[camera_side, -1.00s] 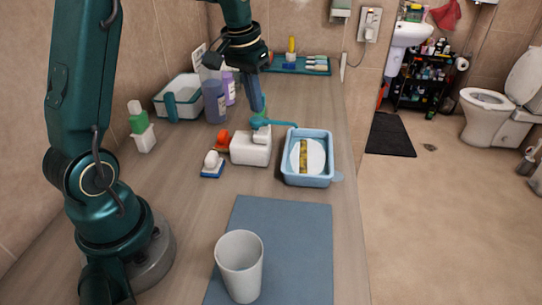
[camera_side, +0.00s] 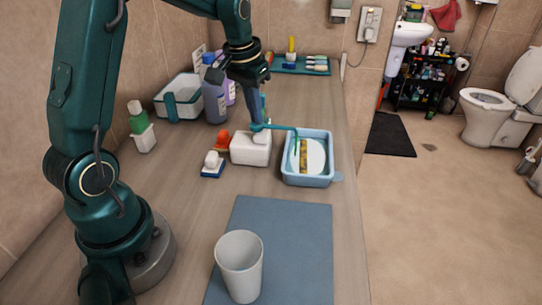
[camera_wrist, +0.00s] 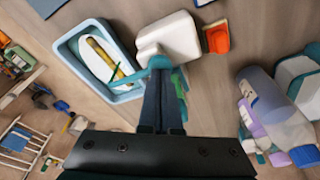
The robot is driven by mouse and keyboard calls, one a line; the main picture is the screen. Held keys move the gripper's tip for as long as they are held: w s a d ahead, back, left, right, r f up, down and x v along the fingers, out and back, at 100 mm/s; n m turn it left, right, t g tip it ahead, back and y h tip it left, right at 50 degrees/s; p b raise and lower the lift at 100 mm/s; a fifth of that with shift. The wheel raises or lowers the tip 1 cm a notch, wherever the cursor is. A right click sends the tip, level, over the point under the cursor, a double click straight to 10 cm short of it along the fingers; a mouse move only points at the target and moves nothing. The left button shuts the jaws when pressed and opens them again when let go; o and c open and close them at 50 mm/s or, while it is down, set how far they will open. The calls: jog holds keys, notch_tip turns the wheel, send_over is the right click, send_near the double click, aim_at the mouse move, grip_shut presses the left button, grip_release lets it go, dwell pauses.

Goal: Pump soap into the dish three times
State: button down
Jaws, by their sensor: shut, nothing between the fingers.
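The soap dispenser is a white block-shaped bottle (camera_side: 251,148) with a teal pump head (camera_side: 264,127). Its long spout reaches right over the light blue dish (camera_side: 309,181). A thin teal strand hangs from the spout's end toward the dish; I cannot tell for certain that it is soap. In the dish lies a white oval piece (camera_side: 316,156) with a yellow-brown strip on it. My gripper (camera_side: 257,122) is shut and empty, pointing down with its fingertips at the pump head, apparently touching it. In the wrist view, the fingers (camera_wrist: 160,75) partly hide the pump head.
Purple-labelled bottles (camera_side: 214,103) and a white-and-teal basket (camera_side: 179,106) stand behind and left. A brush (camera_side: 212,166) and an orange item (camera_side: 222,140) lie left of the dispenser. A white cup (camera_side: 239,268) stands on the blue mat (camera_side: 285,225), otherwise clear.

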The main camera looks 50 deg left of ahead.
jog(key=shift+w+v, duration=0.25)
jog(key=shift+v, duration=1.05)
jog(key=shift+s+x, duration=0.25)
jog(key=shift+x, duration=1)
jog(key=shift+w+v, duration=0.25)
jog(key=shift+v, duration=1)
jog(key=shift+r, duration=0.15)
jog(key=shift+w+v, duration=0.25)
jog(key=shift+v, duration=0.95)
jog(key=shift+w+v, duration=0.25)
jog(key=shift+v, duration=0.9)
jog(key=shift+a+r, duration=0.15)
